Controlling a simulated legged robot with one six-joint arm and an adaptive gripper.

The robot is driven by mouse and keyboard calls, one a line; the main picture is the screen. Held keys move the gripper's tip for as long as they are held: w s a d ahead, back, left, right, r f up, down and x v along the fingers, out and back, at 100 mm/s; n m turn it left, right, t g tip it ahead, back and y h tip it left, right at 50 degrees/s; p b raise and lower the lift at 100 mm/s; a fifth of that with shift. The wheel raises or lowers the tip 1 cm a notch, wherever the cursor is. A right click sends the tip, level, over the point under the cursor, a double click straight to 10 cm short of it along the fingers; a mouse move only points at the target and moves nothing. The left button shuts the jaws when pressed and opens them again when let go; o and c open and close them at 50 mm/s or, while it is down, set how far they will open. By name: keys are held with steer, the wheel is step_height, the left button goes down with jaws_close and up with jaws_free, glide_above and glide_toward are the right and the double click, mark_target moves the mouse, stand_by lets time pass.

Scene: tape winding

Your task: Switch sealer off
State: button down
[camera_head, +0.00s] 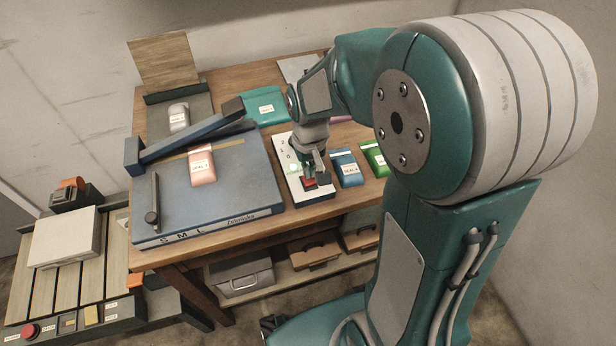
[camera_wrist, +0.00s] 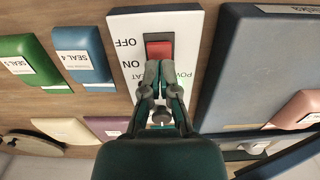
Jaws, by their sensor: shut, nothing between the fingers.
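The sealer (camera_head: 255,190) is a blue-grey flat machine with a raised blue bar, marked S M L along its front edge. A white control panel (camera_head: 297,196) stands at its right and carries a red switch (camera_head: 309,183) and a pale green glowing spot (camera_head: 294,168). In the wrist view, the red switch (camera_wrist: 160,49) sits by the printed words OFF and ON. My gripper (camera_wrist: 159,67) is shut and empty, with its fingertips at the switch's lower edge in that view. Whether they touch it is unclear. In the head view, my gripper (camera_head: 317,172) partly covers the panel.
A blue packet (camera_head: 346,168) and a green packet (camera_head: 374,156) lie right of the panel. A pink packet (camera_head: 202,168) lies on the sealer. A teal packet (camera_head: 264,106) lies behind. A slatted side unit (camera_head: 70,282) with a red button stands at lower left.

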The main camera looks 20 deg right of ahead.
mark_target(309, 182)
steer(key=shift+f, duration=1.4)
stand_by(1.3)
steer(key=shift+r, duration=3.5)
steer(key=shift+s+r, duration=0.1)
steer(key=shift+r, duration=0.1)
steer(key=s+r+t, duration=0.5)
steer(key=s+r, duration=0.6)
steer(key=s, duration=0.3)
steer(key=shift+t, duration=0.3)
